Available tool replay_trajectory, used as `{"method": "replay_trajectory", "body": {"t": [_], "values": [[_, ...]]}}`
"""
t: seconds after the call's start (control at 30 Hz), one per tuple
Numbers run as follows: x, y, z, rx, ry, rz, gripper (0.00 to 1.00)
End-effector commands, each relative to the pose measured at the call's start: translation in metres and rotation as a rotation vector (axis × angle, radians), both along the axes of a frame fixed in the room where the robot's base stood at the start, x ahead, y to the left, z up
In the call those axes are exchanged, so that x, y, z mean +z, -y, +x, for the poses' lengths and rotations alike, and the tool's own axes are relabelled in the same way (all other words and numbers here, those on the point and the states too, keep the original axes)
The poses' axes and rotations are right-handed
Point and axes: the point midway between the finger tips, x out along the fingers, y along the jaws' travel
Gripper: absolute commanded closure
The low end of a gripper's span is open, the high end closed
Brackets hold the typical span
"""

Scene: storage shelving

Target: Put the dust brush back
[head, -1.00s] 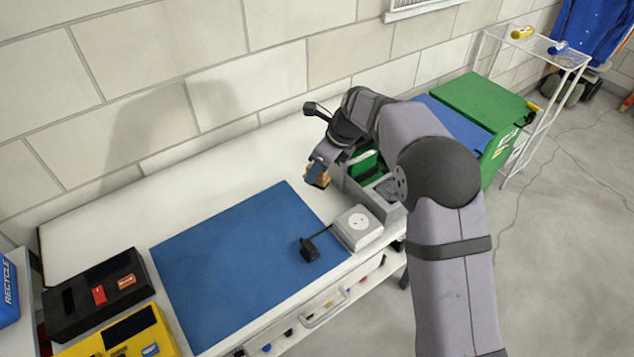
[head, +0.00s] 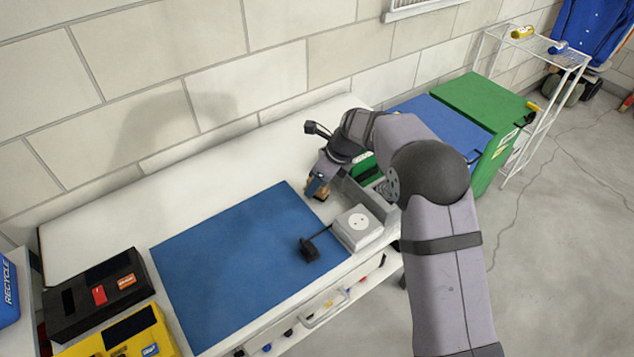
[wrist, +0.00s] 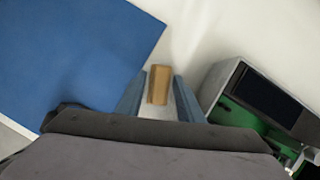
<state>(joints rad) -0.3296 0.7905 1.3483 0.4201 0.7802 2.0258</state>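The dust brush shows as a small tan wooden block (wrist: 159,86) between the two blue-grey fingers of my gripper (wrist: 159,92) in the wrist view. In the head view the brush (head: 319,191) is at the fingertips of my gripper (head: 316,186), just beyond the right corner of the blue mat, low over or on the white bench top.
A grey tote (wrist: 216,82) with green and dark contents stands right beside my gripper. The blue mat (head: 235,265) lies to the left. White bench top (head: 200,190) behind the mat is clear.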

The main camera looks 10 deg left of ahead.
Motion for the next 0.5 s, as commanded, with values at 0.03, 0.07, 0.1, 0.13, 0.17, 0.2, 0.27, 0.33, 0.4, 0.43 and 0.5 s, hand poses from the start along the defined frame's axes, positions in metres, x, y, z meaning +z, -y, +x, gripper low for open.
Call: {"method": "replay_trajectory", "body": {"t": [0.03,0.07,0.1,0.13,0.17,0.2,0.27,0.33,0.4,0.43,0.5], "values": [[0.0,0.0,0.0,0.0,0.0,0.0,0.66],[0.0,0.0,0.0,0.0,0.0,0.0,0.66],[0.0,0.0,0.0,0.0,0.0,0.0,0.66],[0.0,0.0,0.0,0.0,0.0,0.0,0.66],[0.001,0.0,0.0,0.0,0.0,0.0,0.66],[0.001,0.0,0.0,0.001,0.0,0.0,0.66],[0.003,0.0,0.0,0.001,0.001,-0.001,0.66],[0.008,0.002,0.0,0.001,0.002,0.0,0.66],[0.015,0.004,-0.001,0.0,0.003,0.001,0.66],[0.019,0.006,-0.001,0.0,0.004,0.001,0.66],[0.029,0.009,-0.003,0.0,0.004,0.001,0.66]]}}
